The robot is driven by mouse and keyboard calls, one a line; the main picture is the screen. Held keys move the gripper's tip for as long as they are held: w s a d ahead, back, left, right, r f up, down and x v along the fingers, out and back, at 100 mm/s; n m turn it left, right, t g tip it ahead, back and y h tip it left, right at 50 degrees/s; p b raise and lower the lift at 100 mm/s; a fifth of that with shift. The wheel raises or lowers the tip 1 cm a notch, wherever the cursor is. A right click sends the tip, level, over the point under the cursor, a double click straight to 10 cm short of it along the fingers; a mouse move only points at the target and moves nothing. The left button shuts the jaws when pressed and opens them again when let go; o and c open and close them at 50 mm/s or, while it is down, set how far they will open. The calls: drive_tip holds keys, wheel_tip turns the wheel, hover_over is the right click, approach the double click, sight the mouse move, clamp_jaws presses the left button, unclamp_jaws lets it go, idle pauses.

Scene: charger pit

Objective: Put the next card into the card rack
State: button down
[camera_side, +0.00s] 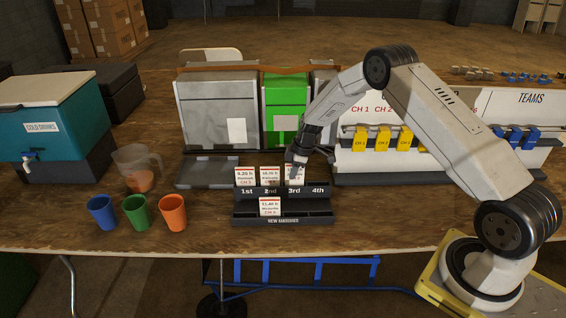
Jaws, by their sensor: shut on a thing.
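One white card (245,175) stands behind the 1st mark, and another card (270,174) stands behind the 2nd. A card (270,206) stands in the lower tray. My gripper (299,166) is shut on a third card (295,176) at the 3rd place. The fingers hide part of this card. I cannot tell whether it is fully seated. No card shows behind the 4th mark.
Blue, green and orange cups (134,213) and a clear jug (138,168) stand left of the rack. A cooler (48,115) is further left. Grey and green bins (286,105) stand behind. A white board (402,160) with yellow and blue items is at right. The table front is clear.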

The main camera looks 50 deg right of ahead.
idle(0.3)
drive_tip(key=c, duration=0.7)
unclamp_jaws()
drive_tip(key=shift+o, duration=0.2)
drive_tip(key=shift+v, duration=3.85)
drive_tip(key=s+a+r+m, duration=0.3)
drive_tip(key=s+a, duration=0.2)
drive_tip(key=s, duration=0.3)
drive_tip(key=s+a+r+m+h, duration=0.1)
drive_tip(key=s+a+r+m, duration=0.2)
drive_tip(key=s+a, duration=0.2)
drive_tip(key=s+a+r+m+h, duration=0.1)
drive_tip(key=s+a+r+m, duration=0.2)
drive_tip(key=s, duration=0.9)
drive_tip(key=shift+a+r, duration=0.2)
drive_tip(key=shift+a, duration=0.9)
